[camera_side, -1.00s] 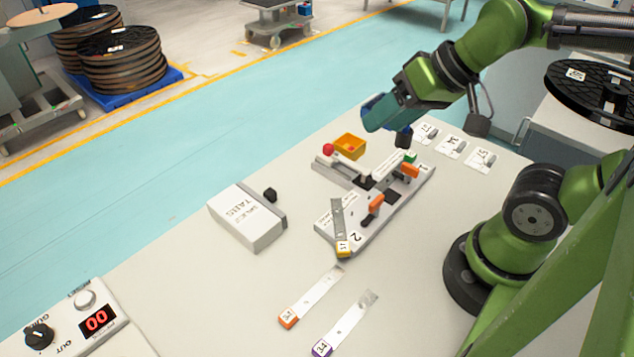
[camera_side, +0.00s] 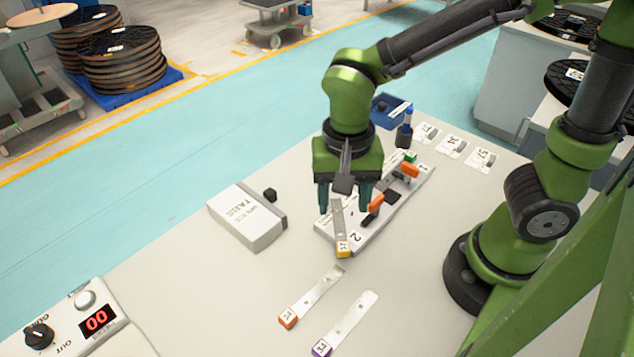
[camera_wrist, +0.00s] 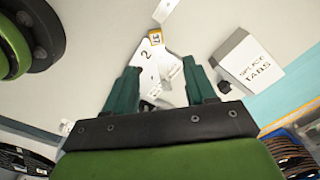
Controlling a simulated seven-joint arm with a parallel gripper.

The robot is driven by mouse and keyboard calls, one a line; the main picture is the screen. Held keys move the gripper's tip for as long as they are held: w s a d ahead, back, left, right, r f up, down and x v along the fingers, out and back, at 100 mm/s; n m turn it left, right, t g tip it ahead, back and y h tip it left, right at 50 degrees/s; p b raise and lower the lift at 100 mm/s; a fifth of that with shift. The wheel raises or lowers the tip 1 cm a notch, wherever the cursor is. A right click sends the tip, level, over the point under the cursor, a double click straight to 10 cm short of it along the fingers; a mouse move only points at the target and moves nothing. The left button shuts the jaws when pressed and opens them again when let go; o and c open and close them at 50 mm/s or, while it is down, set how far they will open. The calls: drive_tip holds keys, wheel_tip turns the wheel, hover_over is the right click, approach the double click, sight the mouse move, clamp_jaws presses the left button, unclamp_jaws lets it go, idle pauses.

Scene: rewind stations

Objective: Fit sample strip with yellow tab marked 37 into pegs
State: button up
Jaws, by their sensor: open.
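The sample strip's yellow tab (camera_side: 343,249) sits at the near edge of the grey two-station fixture (camera_side: 330,235), by the mark 2. Its number is too small to read surely. The strip's grey body runs from the tab back over station 2, partly hidden by my gripper; I cannot tell whether it sits on pegs. My gripper (camera_side: 344,203) is open, pointing down above station 2, with its fingers on either side of the strip's far part. In the wrist view, the yellow tab (camera_wrist: 155,37) lies beyond my open fingertips (camera_wrist: 160,72).
An orange-tabbed strip (camera_side: 310,300) and a purple-tabbed strip (camera_side: 346,325) lie on the table in front. The splice tabs box (camera_side: 245,217) stands left of the fixture. Orange levers (camera_side: 376,203) rise from the fixture. Numbered cards (camera_side: 451,146) lie behind right.

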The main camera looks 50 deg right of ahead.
hover_over(343, 245)
drive_tip(key=f, duration=0.6)
drive_tip(key=shift+w+a+f, duration=0.1)
drive_tip(key=shift+w+a, duration=0.1)
drive_tip(key=f, duration=0.5)
drive_tip(key=shift+s+d+f, duration=0.1)
drive_tip(key=shift+s+d, duration=0.1)
clamp_jaws()
wheel_tip(343, 245, up, 9)
drive_tip(key=shift+w+d+f+m, duration=0.1)
drive_tip(key=shift+w+d+m, duration=0.6)
drive_tip(key=shift+m, duration=0.8)
drive_tip(key=shift+w+d+f+m, duration=0.15)
drive_tip(key=shift+w+d+m, duration=0.55)
drive_tip(key=shift+m, duration=0.8)
drive_tip(key=shift+w+d+f+m, duration=0.1)
drive_tip(key=shift+w+d+m, duration=0.6)
drive_tip(key=shift+m, duration=0.8)
